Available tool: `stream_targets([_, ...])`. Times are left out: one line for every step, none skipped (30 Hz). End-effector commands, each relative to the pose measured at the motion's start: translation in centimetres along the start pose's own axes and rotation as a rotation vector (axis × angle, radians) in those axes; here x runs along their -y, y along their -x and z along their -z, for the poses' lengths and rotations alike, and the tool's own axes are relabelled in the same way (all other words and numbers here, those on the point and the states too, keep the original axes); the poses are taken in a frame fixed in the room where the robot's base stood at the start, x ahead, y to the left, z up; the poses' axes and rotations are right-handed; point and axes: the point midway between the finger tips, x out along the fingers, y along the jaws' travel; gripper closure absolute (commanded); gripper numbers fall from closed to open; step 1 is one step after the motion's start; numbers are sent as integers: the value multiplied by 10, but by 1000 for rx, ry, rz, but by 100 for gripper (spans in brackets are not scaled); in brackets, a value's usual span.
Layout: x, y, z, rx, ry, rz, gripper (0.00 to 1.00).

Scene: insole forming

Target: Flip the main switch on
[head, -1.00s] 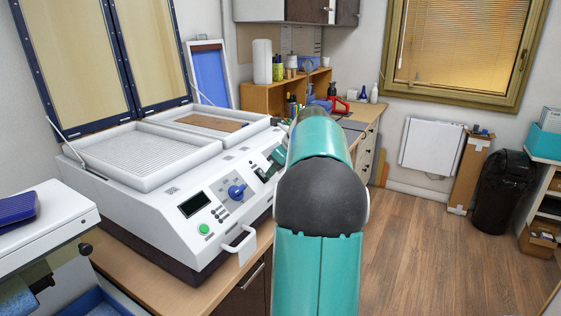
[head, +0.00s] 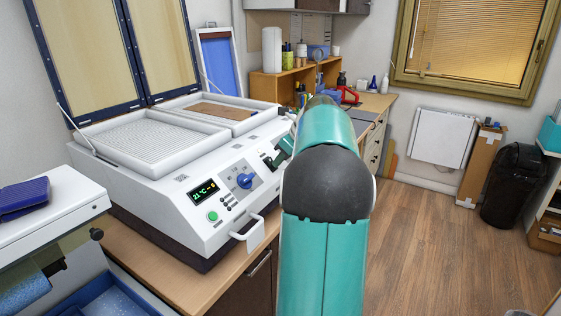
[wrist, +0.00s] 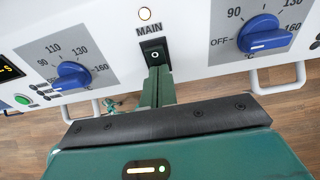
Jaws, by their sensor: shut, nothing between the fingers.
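The main switch (wrist: 154,52) is a small black rocker under the word MAIN on the machine's white front panel. A white "O" mark shows on it in the wrist view. My gripper (wrist: 156,70) is shut and empty. Its green fingertips are right at the lower edge of the switch; I cannot tell if they touch it. In the head view my green arm hides most of the gripper and the switch area. The white forming machine (head: 165,205) has its display (head: 203,191) lit with green and yellow characters.
Blue dials (wrist: 72,75) and (wrist: 264,33) flank the switch. A white handle (head: 250,230) sticks out from the machine's front. A green button (head: 212,216) sits below the display. The wooden floor (head: 420,240) at right is clear.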

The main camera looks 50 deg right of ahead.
Motion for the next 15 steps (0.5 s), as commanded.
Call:
stream_targets([0, 3, -2, 1, 1, 2, 100])
stream_targets([0, 4, -3, 1, 1, 2, 100])
stream_targets([0, 5, -4, 1, 1, 2, 100])
stream_targets([0, 6, -4, 1, 1, 1, 100])
stream_targets([0, 7, -5, 0, 1, 1, 100])
stream_targets([0, 8, -5, 0, 1, 1, 100])
stream_targets([0, 8, -5, 0, 1, 0, 100])
stream_targets([0, 8, -5, 0, 0, 0, 100])
stream_targets([0, 8, -5, 0, 0, 0, 100])
stream_targets([0, 8, -5, 0, 0, 0, 100])
stream_targets([0, 8, -5, 0, 0, 0, 100])
stream_targets([0, 8, -5, 0, 0, 1, 100])
stream_targets([0, 8, -5, 0, 0, 1, 100])
stream_targets([0, 8, -5, 0, 0, 1, 100])
stream_targets([0, 9, -5, 0, 0, 1, 100])
